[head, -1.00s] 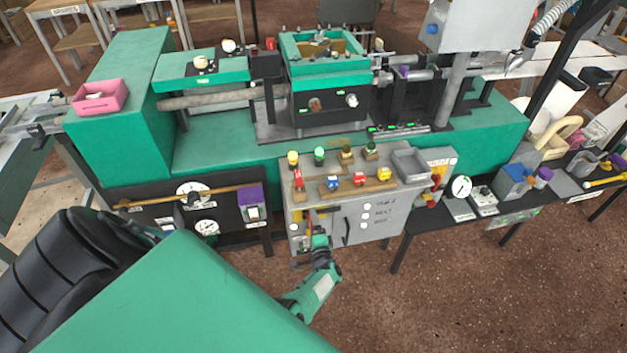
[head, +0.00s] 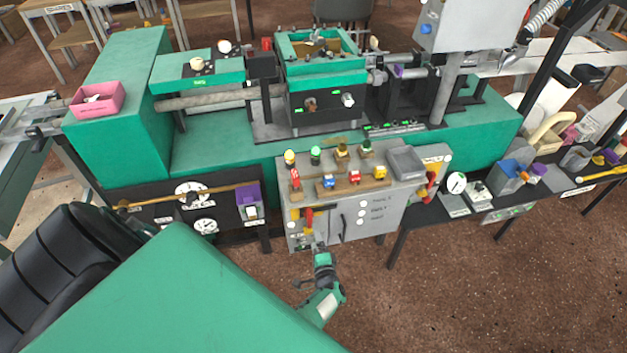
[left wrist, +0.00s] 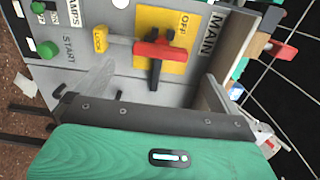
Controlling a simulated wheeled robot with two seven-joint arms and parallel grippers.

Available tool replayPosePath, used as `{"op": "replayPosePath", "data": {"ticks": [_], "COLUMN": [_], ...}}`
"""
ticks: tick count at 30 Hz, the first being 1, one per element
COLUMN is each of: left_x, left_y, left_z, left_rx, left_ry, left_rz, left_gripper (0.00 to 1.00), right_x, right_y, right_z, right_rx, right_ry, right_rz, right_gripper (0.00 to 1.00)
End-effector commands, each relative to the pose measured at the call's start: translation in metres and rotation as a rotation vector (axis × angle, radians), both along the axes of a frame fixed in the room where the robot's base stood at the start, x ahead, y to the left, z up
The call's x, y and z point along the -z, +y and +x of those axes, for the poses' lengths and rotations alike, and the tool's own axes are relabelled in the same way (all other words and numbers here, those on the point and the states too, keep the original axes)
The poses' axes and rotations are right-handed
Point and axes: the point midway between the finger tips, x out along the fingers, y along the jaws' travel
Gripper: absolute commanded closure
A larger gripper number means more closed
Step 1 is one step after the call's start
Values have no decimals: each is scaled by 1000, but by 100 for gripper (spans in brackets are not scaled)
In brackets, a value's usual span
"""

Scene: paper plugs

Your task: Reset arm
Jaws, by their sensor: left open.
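The grey control cabinet (head: 370,215) stands in the middle of the head view. Its MAIN switch has a red handle (head: 309,219), which also shows in the left wrist view (left wrist: 160,50) against a yellow plate marked OFF. A yellow piece marked LOCK (left wrist: 112,44) sits beside the handle. My left gripper (head: 314,247) is in front of the cabinet, just below the switch. In the left wrist view its fingers (left wrist: 158,75) are spread apart with nothing held between them, and the red handle lies beyond them, apart from the fingertips. My right gripper is not in view.
Green START button (left wrist: 48,48) is near the left finger in the wrist view. Coloured knobs and a grey tray (head: 407,162) are on the cabinet top. A black gauge panel (head: 150,215) stands left, a black side table (head: 440,222) right.

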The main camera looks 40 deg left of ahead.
Motion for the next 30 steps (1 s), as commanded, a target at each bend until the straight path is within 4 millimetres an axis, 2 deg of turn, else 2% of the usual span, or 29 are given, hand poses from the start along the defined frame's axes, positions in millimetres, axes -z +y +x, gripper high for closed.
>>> {"op": "replayPosePath", "data": {"ticks": [15,19,23,26,30], "left_x": [1,10,39,72,122], "left_y": [-1,-4,-15,-30,-52], "left_z": [-1,-4,-16,-35,-77], "left_rx": [1,46,171,279,371], "left_ry": [-1,-10,-29,-20,41], "left_rz": [-1,-41,-182,-357,-627], "left_gripper": [0,0,0,0,0], "right_x": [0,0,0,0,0], "right_y": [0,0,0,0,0], "right_z": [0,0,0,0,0], "right_rx": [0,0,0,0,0], "right_ry": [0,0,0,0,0], "right_rz": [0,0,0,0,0], "right_gripper": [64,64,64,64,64]}}
